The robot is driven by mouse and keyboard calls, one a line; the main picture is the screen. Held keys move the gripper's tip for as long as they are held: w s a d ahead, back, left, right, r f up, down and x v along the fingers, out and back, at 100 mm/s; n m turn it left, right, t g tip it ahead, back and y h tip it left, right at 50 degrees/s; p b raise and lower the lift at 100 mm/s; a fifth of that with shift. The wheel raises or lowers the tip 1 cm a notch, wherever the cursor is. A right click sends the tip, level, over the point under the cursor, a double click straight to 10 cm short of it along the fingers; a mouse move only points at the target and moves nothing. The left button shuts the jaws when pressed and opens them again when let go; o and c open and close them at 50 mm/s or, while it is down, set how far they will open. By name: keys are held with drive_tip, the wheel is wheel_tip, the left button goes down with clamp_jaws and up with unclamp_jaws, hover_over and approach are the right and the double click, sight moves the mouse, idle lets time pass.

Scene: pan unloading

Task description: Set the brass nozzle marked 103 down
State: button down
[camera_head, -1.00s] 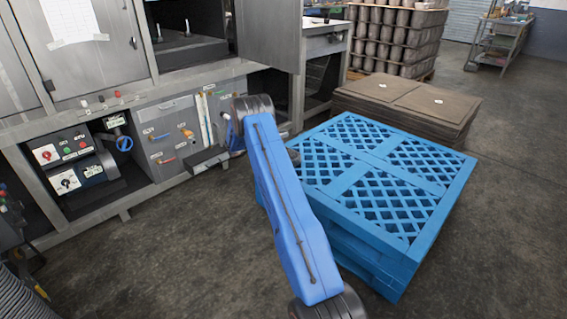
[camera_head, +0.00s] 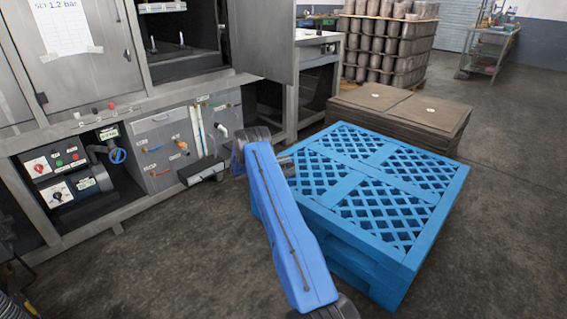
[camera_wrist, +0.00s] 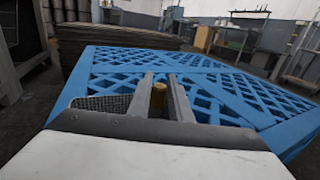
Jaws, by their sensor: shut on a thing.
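The brass nozzle (camera_wrist: 158,97) shows in the wrist view as a small upright brass-coloured piece between the two grey fingers. My gripper (camera_wrist: 160,98) is shut on it. The number on the nozzle cannot be read. The fingers reach out over the near edge of a blue lattice-topped pallet stack (camera_wrist: 110,62); I cannot tell the height between them. In the head view my gripper (camera_head: 287,163) is a small grey shape at the pallet's left edge (camera_head: 345,218), mostly hidden by my blue arm, and the nozzle is not visible there.
Brown stacked sheets (camera_head: 400,112) stand behind the pallet. A grey machine cabinet (camera_head: 160,140) stands at the left. Stacked grey pots (camera_head: 385,48) are farther back. The floor right of the pallet is clear.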

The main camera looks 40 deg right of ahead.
drive_tip(key=shift+f, duration=0.45)
drive_tip(key=shift+f, duration=0.6)
drive_tip(key=c, duration=1.6)
unclamp_jaws()
